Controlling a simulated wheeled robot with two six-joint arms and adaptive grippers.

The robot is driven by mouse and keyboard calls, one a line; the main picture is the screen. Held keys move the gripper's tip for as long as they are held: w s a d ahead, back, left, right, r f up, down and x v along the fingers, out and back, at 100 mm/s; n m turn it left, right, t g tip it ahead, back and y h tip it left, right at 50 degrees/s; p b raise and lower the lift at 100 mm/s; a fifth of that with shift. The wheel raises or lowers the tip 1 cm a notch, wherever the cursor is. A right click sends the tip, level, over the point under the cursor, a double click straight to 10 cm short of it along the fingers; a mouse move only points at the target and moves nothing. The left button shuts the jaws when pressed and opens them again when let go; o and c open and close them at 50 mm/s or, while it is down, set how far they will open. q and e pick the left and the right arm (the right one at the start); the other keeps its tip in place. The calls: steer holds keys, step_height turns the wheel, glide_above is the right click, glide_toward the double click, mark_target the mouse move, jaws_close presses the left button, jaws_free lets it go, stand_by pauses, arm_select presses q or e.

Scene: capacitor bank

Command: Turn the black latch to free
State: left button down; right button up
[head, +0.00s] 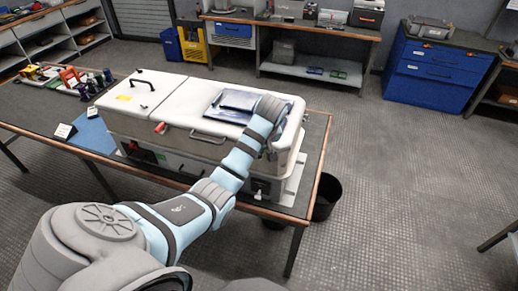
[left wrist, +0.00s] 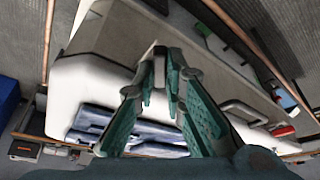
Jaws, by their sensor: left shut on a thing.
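A long white case (head: 180,98) with a hinged-looking white lid lies on the workbench. My left arm reaches over its right end, and its wrist hides that part of the case in the head view. A black handle (head: 143,86) stands on the lid's left part, far from my gripper. My right gripper is not in view.
A dark flat packet (head: 236,100) lies on the lid beside my wrist. Tools (head: 72,78) crowd the bench's left.

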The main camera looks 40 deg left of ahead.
arm_select(q)
steer(key=n, duration=0.2)
steer(key=n+g, duration=0.2)
steer(key=n, duration=0.1)
steer(key=shift+w+d+n+y, duration=0.1)
steer(key=shift+w+n+y, duration=0.2)
steer(key=shift+y, duration=0.1)
steer(key=n+g, duration=0.1)
steer(key=n, duration=0.1)
steer(key=n+b, duration=0.1)
steer(key=n, duration=0.1)
steer(key=shift+w+n+g, duration=0.2)
steer(key=shift+n+g, duration=0.2)
steer(key=c, duration=1.7)
jaws_free()
steer(key=shift+o, duration=0.2)
steer(key=shift+r, duration=0.1)
